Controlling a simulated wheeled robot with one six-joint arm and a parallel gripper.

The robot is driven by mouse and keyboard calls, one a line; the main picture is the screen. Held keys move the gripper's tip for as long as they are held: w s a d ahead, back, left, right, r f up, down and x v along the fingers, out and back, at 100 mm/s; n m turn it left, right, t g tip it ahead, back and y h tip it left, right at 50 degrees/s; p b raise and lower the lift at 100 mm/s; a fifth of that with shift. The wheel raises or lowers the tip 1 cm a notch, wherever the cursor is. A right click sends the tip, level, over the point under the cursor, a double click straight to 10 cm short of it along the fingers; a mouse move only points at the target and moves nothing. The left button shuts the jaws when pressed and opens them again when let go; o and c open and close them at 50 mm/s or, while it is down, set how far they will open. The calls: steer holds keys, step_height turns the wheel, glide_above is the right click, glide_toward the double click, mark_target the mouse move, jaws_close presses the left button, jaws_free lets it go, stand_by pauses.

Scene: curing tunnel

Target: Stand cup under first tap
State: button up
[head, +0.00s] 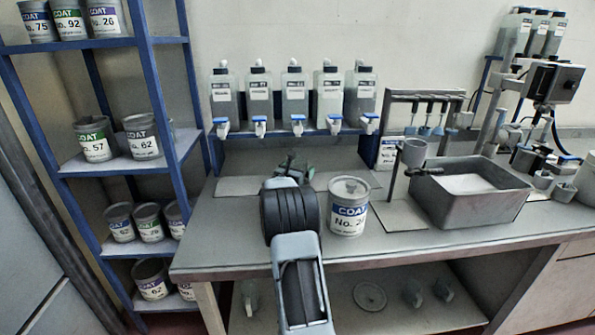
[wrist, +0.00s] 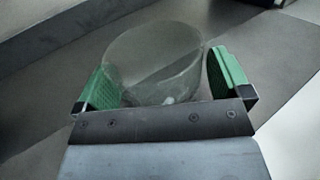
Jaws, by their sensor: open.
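A round, greyish, see-through cup (wrist: 150,62) stands between the green pads of my gripper (wrist: 165,78) in the wrist view. My gripper is open, with a clear gap between the right pad and the cup; the left pad is close to it, and I cannot tell if they touch. In the head view my gripper (head: 294,166) is over the bench, in front of the tap row, and my arm hides most of the cup. Blue-handled taps hang under a row of bottles; the leftmost tap (head: 221,127) is left of my gripper, with bare bench below it.
A coating can (head: 348,212) stands on the bench (head: 230,230) just right of my arm. A grey basin (head: 475,205) is further right. A blue shelf rack (head: 150,75) with several cans stands on the left. Bench left of my arm is clear.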

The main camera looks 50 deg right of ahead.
steer(key=shift+r, duration=0.15)
steer(key=v, duration=1.2)
steer(key=shift+r, duration=0.1)
